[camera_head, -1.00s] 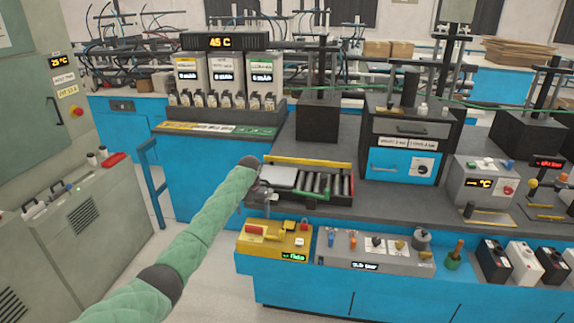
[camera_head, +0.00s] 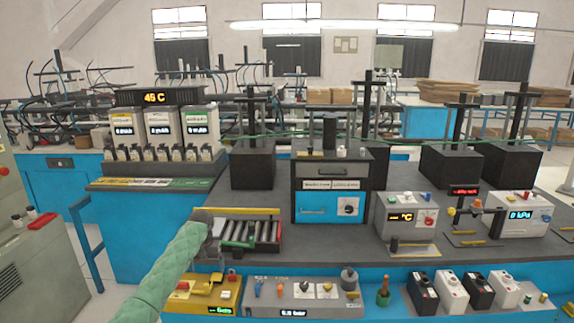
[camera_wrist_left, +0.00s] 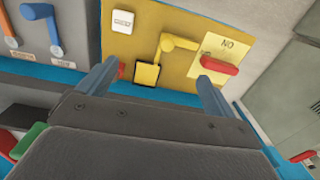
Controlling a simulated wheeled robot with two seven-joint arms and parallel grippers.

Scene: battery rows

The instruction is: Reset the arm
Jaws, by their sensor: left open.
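My left arm, in a green padded sleeve, comes in from the lower left in the head view. Its dark wrist (camera_head: 203,216) is at the left end of a roller tray (camera_head: 265,246), above the yellow control box (camera_head: 200,300). The left gripper (camera_wrist_left: 157,73) shows clearly in the left wrist view. Its two blue-grey fingers are spread apart with nothing between them. Beyond them is the yellow panel (camera_wrist_left: 140,45) with a yellow lever (camera_wrist_left: 176,43) and a red handle (camera_wrist_left: 219,64). I cannot tell the exact gap to the panel. My right gripper is not in view.
A grey control panel (camera_head: 300,293) with knobs stands right of the yellow box. A black tester with a blue drawer (camera_head: 326,207) stands behind. Several batteries (camera_head: 452,292) line the front right. Grey cabinets (camera_head: 45,265) stand at left. The space above the bench front looks clear.

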